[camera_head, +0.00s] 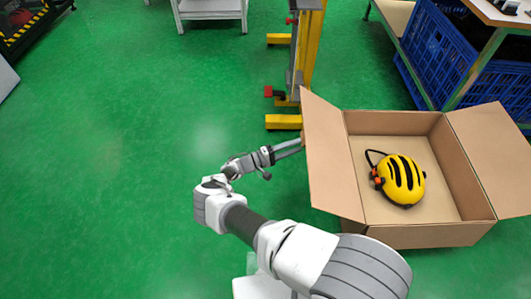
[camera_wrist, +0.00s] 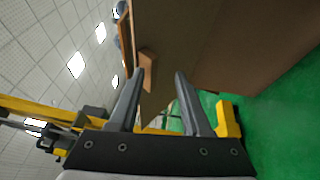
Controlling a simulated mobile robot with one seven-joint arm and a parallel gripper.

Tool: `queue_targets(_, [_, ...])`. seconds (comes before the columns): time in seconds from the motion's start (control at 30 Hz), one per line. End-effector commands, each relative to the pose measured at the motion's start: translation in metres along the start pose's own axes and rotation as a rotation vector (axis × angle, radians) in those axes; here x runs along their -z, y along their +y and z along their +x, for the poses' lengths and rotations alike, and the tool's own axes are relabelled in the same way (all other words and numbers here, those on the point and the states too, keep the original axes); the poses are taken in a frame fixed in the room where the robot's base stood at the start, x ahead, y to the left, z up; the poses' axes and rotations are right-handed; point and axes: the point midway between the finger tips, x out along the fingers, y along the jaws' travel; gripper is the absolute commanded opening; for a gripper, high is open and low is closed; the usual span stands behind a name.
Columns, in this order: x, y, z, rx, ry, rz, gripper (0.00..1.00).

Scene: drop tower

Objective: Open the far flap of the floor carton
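The floor carton (camera_head: 352,180) stands at the right in the head view, open at the top. Its left flap (camera_head: 326,152) sticks up and outward, and its right flap (camera_head: 497,155) leans outward. No flap shows above the far edge; whether one hangs behind it I cannot tell. A yellow and black helmet (camera_head: 402,182) lies inside. My gripper (camera_head: 299,143) is at the outer side of the left flap, its tips partly hidden there. In the wrist view my gripper (camera_wrist: 160,74) has its fingers apart, with brown cardboard (camera_wrist: 220,40) close ahead; contact is unclear.
A yellow lifting frame (camera_head: 305,60) stands just behind the carton's left side, near my gripper. Blue crates (camera_head: 440,55) on a rack stand at the back right. A grey-white table (camera_head: 209,10) is at the back. The green floor at the left is clear.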

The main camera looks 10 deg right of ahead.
Motion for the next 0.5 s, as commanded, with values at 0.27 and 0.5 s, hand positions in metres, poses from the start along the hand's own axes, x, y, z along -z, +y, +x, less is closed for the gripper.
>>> queue_targets(0.27, [0.005, 0.003, -0.075, -0.005, 0.015, 0.004, 0.47])
queue_targets(0.5, [0.005, 0.006, -0.121, -0.01, 0.016, 0.007, 0.47])
